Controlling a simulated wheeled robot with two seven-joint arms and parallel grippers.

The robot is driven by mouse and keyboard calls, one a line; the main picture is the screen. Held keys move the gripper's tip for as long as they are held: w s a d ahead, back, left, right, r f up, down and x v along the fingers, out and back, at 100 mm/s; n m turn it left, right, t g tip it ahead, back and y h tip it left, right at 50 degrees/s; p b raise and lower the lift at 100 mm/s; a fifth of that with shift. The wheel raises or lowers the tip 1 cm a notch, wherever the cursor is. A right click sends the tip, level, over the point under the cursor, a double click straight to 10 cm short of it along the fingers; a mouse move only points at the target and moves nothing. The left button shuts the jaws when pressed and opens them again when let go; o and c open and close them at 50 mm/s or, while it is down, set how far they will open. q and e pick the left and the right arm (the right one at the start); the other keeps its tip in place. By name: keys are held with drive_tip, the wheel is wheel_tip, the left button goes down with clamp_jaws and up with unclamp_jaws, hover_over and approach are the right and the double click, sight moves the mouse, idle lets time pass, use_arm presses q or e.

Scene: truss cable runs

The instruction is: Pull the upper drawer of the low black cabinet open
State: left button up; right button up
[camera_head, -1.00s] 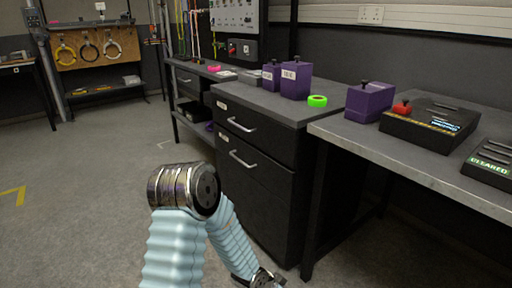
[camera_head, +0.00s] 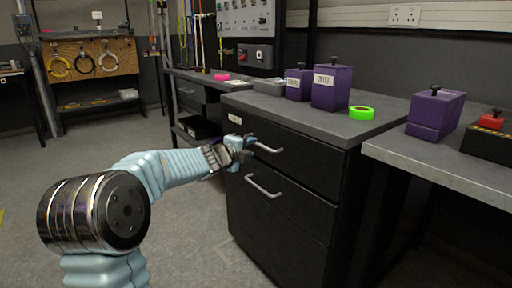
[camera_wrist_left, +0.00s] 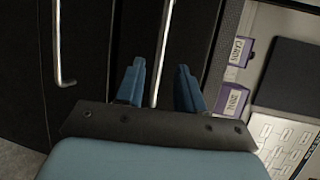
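The low black cabinet (camera_head: 290,240) stands under a grey worktop. Its upper drawer (camera_head: 307,164) looks flush with the front, and its silver bar handle (camera_head: 268,149) shows beside my left gripper (camera_head: 246,150). In the left wrist view my left gripper (camera_wrist_left: 160,85) has its two blue fingers apart, with the upper handle (camera_wrist_left: 163,55) lined up between them. I cannot tell whether the fingers touch the bar. The lower drawer's handle (camera_wrist_left: 59,45) is off to the left there; in the head view that lower handle (camera_head: 262,187) sits below my gripper. My right gripper is out of view.
A grey table (camera_head: 440,168) with another purple box (camera_head: 435,112) adjoins at the right. The floor (camera_head: 185,235) in front of the cabinet is clear.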

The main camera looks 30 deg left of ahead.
sight(258, 144)
use_arm(q)
drive_tip(key=w, duration=0.3)
drive_tip(key=w+f, duration=0.1)
drive_tip(key=w, duration=0.1)
drive_tip(key=shift+s, duration=0.1)
drive_tip(key=shift+c, duration=0.3)
clamp_jaws()
